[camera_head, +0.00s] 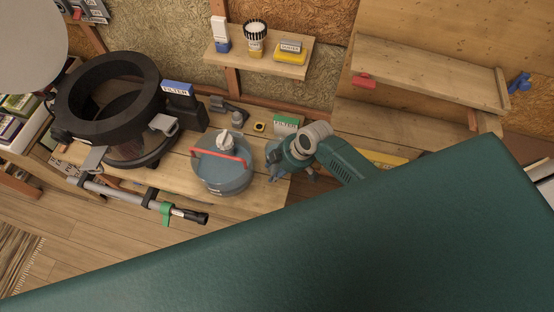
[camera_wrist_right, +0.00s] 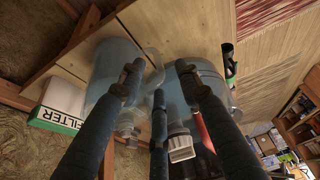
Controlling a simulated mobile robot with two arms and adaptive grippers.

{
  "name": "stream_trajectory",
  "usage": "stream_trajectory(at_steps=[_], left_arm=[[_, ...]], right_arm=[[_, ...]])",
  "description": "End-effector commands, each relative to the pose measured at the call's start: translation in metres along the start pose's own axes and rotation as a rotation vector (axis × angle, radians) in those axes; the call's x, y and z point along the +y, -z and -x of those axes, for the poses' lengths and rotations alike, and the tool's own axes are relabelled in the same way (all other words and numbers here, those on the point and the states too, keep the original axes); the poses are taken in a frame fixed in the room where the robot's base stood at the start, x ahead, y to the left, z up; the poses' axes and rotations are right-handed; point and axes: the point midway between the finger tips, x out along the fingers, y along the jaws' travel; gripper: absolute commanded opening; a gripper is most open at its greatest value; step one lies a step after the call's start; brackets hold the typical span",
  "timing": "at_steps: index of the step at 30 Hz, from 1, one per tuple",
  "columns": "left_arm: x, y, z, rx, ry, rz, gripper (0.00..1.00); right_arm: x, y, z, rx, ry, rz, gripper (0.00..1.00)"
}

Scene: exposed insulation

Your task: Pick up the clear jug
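The clear jug, a bluish see-through vessel (camera_wrist_right: 112,62), shows in the right wrist view at left of centre. Its pale curved handle (camera_wrist_right: 154,66) lies between the fingertips of my right gripper (camera_wrist_right: 158,80). In the head view my right gripper (camera_head: 275,168) is at the table's right end, and the jug is mostly hidden by it. The fingers are spread and open around the handle area; I cannot tell whether they touch it. My left gripper is not in view.
A blue-grey vessel with a red handle (camera_head: 222,174) stands close to the left of my right gripper. A green-and-white filter box (camera_head: 286,126) is behind. A large black-rimmed drum (camera_head: 110,105) stands at left on the wooden table (camera_head: 265,198). A shelf (camera_head: 262,60) hangs above.

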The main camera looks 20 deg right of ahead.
Motion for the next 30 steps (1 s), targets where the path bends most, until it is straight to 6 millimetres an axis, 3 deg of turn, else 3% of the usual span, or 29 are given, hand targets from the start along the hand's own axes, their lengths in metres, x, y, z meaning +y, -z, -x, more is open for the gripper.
stream_trajectory(at_steps=[9,15,30], left_arm=[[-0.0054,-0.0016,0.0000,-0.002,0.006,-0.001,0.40],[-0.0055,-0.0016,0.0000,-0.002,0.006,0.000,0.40],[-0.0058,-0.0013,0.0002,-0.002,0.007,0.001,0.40]], right_arm=[[0.0006,0.0001,-0.0069,0.000,-0.002,0.001,0.34],[0.0006,-0.0002,-0.0068,0.000,-0.002,0.001,0.00],[0.0018,0.0008,-0.0045,0.001,-0.004,0.001,0.00]])
